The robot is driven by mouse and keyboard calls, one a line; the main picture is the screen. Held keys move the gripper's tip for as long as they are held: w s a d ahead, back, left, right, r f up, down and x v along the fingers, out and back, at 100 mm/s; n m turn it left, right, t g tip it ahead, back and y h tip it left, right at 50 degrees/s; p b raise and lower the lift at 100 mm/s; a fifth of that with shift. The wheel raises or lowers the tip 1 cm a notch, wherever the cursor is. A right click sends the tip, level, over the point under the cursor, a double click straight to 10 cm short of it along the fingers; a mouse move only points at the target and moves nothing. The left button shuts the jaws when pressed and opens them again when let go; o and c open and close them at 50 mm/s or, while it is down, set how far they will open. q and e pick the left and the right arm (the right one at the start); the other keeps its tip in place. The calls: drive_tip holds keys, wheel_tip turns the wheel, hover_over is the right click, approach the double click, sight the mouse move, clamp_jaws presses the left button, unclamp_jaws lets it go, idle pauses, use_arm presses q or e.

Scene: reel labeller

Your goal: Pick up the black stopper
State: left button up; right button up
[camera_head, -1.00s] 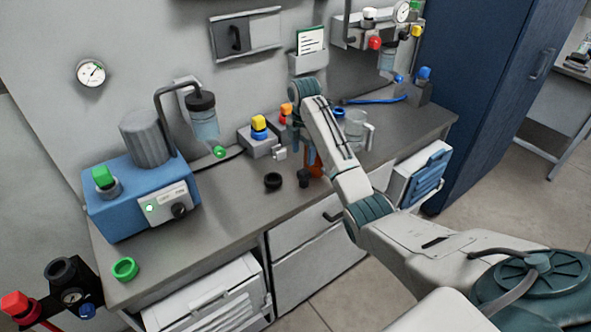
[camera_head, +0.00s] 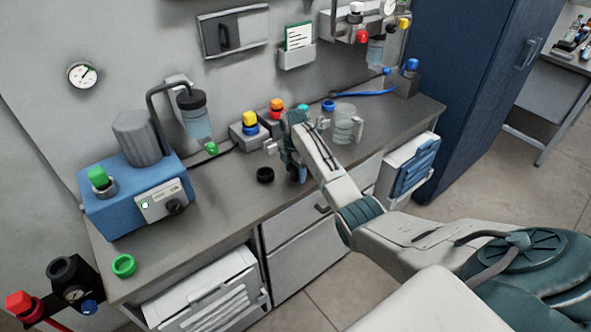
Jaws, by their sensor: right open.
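The black stopper (camera_head: 298,177) appears as a small dark piece upright on the grey bench top, near its front edge. My right gripper (camera_head: 293,165) points down right at it and covers much of it. The jaws are open, and I cannot tell whether they touch the stopper. My right arm reaches in from the lower right. My left gripper is not in view.
A black ring (camera_head: 265,175) lies just left of the gripper. A clear jug (camera_head: 346,125) stands behind and right of it. A yellow-and-blue knob block (camera_head: 249,131) is behind left. A blue pump unit (camera_head: 130,198) and green ring (camera_head: 124,265) are farther left.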

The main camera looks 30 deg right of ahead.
drive_tip(key=c, duration=1.1)
drive_tip(key=shift+o, duration=0.2)
drive_tip(key=shift+w+r+b, duration=0.1)
drive_tip(key=shift+r+b, duration=0.25)
drive_tip(key=shift+r, duration=0.1)
wheel_tip(320, 180, up, 3)
drive_tip(key=shift+f+b, duration=0.2)
drive_tip(key=shift+b, duration=0.6)
drive_tip(key=s+a, duration=0.1)
drive_tip(key=s, duration=0.1)
drive_tip(key=s+a, duration=0.1)
drive_tip(key=s, duration=0.1)
drive_tip(key=s+a, duration=0.2)
drive_tip(key=shift+r+b, duration=0.25)
drive_tip(key=shift+b, duration=0.1)
drive_tip(key=s+a+r+p, duration=0.1)
drive_tip(key=s+a+p, duration=0.4)
drive_tip(key=s, duration=0.2)
drive_tip(key=shift+s, duration=0.15)
